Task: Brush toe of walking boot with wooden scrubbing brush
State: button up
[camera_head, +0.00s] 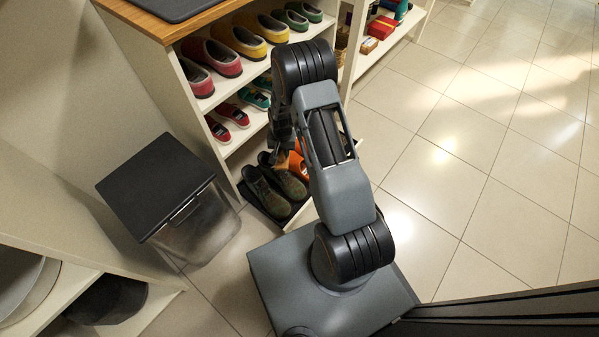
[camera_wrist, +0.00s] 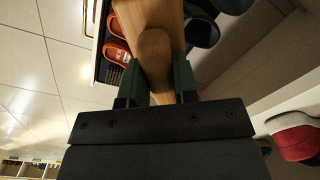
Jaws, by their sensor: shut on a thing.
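The wooden scrubbing brush (camera_wrist: 156,50) is in my gripper (camera_wrist: 160,80), between its two green fingers in the wrist view. Its far end runs out of the top of that frame, and its bristles are not visible. A pair of dark olive walking boots (camera_head: 264,190) stands side by side on a low dark tray at the bottom of the shoe cubby in the head view. My gripper (camera_head: 283,132) is above and behind them there, mostly hidden by my arm. Whether the brush touches a boot cannot be told.
Orange shoes (camera_head: 297,166) sit right beside the boots; they also show in the wrist view (camera_wrist: 117,50). Shelves above hold red, yellow and green shoes (camera_head: 240,38). A black-lidded bin (camera_head: 157,184) stands to the left. Open tiled floor (camera_head: 470,150) lies to the right.

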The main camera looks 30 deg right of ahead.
jog(key=s+d+f+m, duration=0.2)
jog(key=d+f+m, duration=0.1)
jog(key=f, duration=0.5)
jog(key=s+d+f+m, duration=0.2)
jog(key=d+f+m, duration=0.15)
jog(key=f, duration=0.45)
jog(key=b, duration=0.3)
send_over(300, 189)
jog(key=shift+t, duration=0.3)
jog(key=shift+w+f, duration=0.1)
jog(key=shift+f, duration=2.15)
jog(key=shift+f+b, duration=0.4)
jog(key=shift+f, duration=0.2)
jog(key=shift+d, duration=0.1)
